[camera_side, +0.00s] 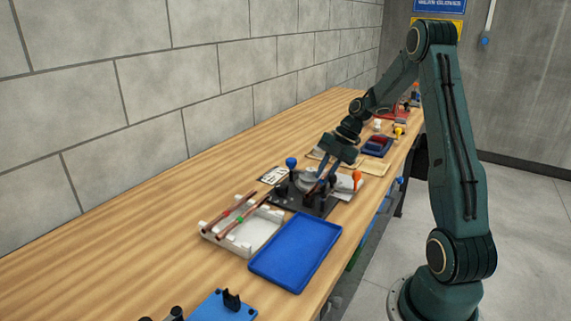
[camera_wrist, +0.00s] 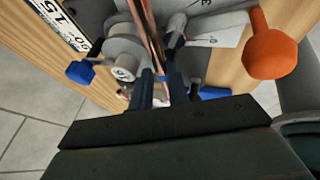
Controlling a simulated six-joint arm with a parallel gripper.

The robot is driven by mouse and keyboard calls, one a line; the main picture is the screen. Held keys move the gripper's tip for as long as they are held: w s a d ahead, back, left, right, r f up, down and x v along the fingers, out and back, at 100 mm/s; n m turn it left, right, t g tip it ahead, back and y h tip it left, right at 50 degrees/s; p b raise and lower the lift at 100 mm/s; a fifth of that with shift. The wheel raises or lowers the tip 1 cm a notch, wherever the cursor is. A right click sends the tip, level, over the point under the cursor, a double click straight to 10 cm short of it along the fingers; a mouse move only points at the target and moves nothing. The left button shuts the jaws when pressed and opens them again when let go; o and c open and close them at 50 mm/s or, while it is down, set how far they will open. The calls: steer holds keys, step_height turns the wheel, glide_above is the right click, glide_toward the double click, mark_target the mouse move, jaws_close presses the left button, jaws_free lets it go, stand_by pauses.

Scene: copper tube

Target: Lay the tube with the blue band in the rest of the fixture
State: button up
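The fixture is a dark plate (camera_side: 318,206) with a grey round part, a blue knob (camera_side: 291,162) and an orange knob (camera_side: 356,176). The orange knob also shows in the wrist view (camera_wrist: 272,45). My gripper (camera_side: 318,190) is low over the fixture, pointing down. In the wrist view a copper tube (camera_wrist: 150,35) runs between the two fingers of my gripper (camera_wrist: 163,90), beside the grey round part (camera_wrist: 124,72). No blue band shows on it. Whether the fingers press on the tube, and whether it touches the rest, I cannot tell.
A white rack (camera_side: 262,236) left of the fixture holds a tube with a red band (camera_side: 232,212) and one with a green band (camera_side: 240,219). An empty blue tray (camera_side: 296,252) lies in front. Trays and other objects stand behind the fixture.

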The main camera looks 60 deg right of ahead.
steer(key=shift+s+a+f, duration=0.1)
steer(key=shift+f, duration=0.35)
steer(key=shift+r, duration=0.55)
steer(key=v, duration=1.2)
steer(key=shift+r, duration=0.1)
steer(key=a+r+m+h, duration=0.1)
steer(key=a+r+m, duration=0.3)
steer(key=a, duration=0.7)
steer(key=a+r+m+h, duration=0.2)
steer(key=a+r+m, duration=0.25)
steer(key=a, duration=0.55)
steer(key=s+a+f+m+t, duration=0.1)
steer(key=s+a+m, duration=0.3)
steer(key=s+m, duration=0.1)
steer(key=s+a+f+m+t+h, duration=0.1)
steer(key=s+a+f+m, duration=0.1)
steer(key=s+a+m, duration=0.3)
steer(key=s, duration=0.3)
steer(key=shift+s+h, duration=0.3)
